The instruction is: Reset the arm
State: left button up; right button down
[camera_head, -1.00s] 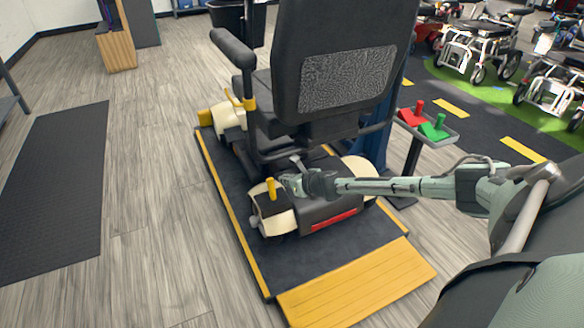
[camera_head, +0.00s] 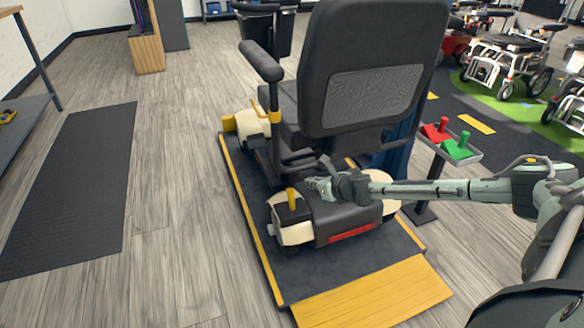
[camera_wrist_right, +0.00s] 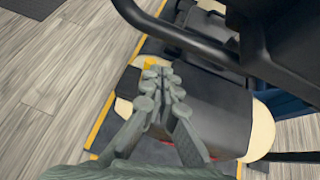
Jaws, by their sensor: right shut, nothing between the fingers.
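My right arm (camera_head: 445,190) reaches in from the right in the head view. Its right gripper (camera_head: 312,184) is above the rear of a mobility scooter, near the base of the black seat (camera_head: 375,75). In the right wrist view the fingers of the right gripper (camera_wrist_right: 160,72) are together, with nothing between them. The scooter's dark rear cover (camera_wrist_right: 215,115) lies below and beside them. A yellow lever (camera_head: 292,199) stands at the scooter's rear left corner. I cannot tell whether the gripper touches the scooter. My left gripper is not in view.
The scooter stands on a dark platform with a yellow ramp (camera_head: 372,292). A stand with a red and a green lever (camera_head: 457,147) is on the right. A black mat (camera_head: 75,180) lies on the left. Open floor (camera_head: 175,190) separates mat and platform. More scooters (camera_head: 508,62) stand far right.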

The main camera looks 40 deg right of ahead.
jog(key=s+a+f+m+g+p, duration=0.1)
jog(key=s+a+f+m+g, duration=0.15)
jog(key=s+a+m, duration=0.55)
jog(key=s+a+f+m+g+p, duration=0.1)
jog(key=s+a+f+m+p, duration=0.2)
jog(key=a+m, duration=0.85)
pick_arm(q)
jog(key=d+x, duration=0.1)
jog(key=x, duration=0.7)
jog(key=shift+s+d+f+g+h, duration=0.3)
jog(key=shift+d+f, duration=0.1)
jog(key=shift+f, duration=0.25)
pick_arm(e)
jog(key=s+f+m+g, duration=0.2)
jog(key=s+m+g, duration=0.3)
jog(key=s+m, duration=1)
jog(key=s, duration=0.5)
jog(key=shift+a+h, duration=0.2)
jog(key=shift+h, duration=0.1)
